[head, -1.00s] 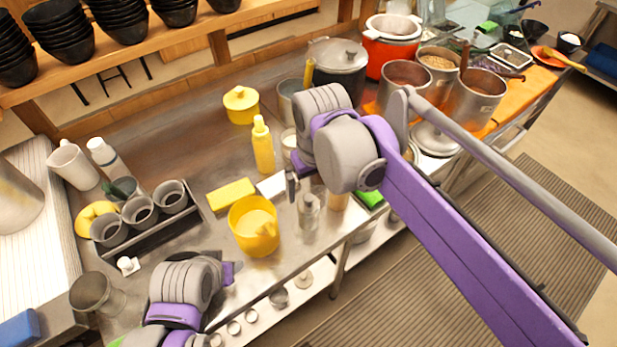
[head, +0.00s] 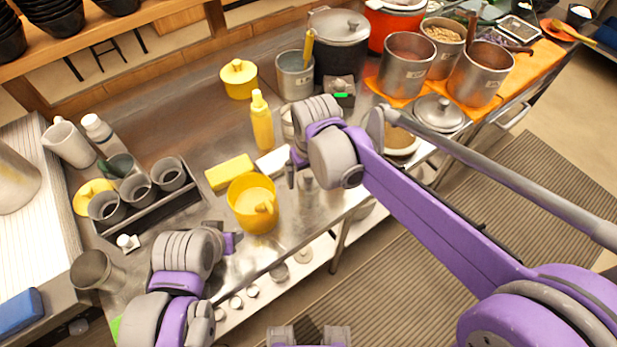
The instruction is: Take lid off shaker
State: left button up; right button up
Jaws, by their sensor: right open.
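A small clear or metallic shaker-like container (head: 307,184) stands near the table's front edge, right of the yellow pitcher. My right gripper (head: 298,177) is open just above and beside it, and hides much of it. I cannot tell whether its lid is on or whether the fingers touch it. My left gripper (head: 232,243) is low at the table's front edge, left of and in front of the yellow pitcher. Its fingers are too small and turned away to tell whether they are open.
The yellow pitcher (head: 252,205), yellow block (head: 229,172) and yellow bottle (head: 262,122) stand left of my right gripper. A cup rack (head: 155,207) is at left. Steel pots (head: 407,66) and a pot lid (head: 439,112) are at right.

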aim_at(309, 174)
jog(key=shift+f, duration=0.35)
jog(key=c, duration=0.8)
jog(key=shift+c, duration=0.2)
notch_tip(309, 174, up, 10)
jog(key=shift+r, duration=0.1)
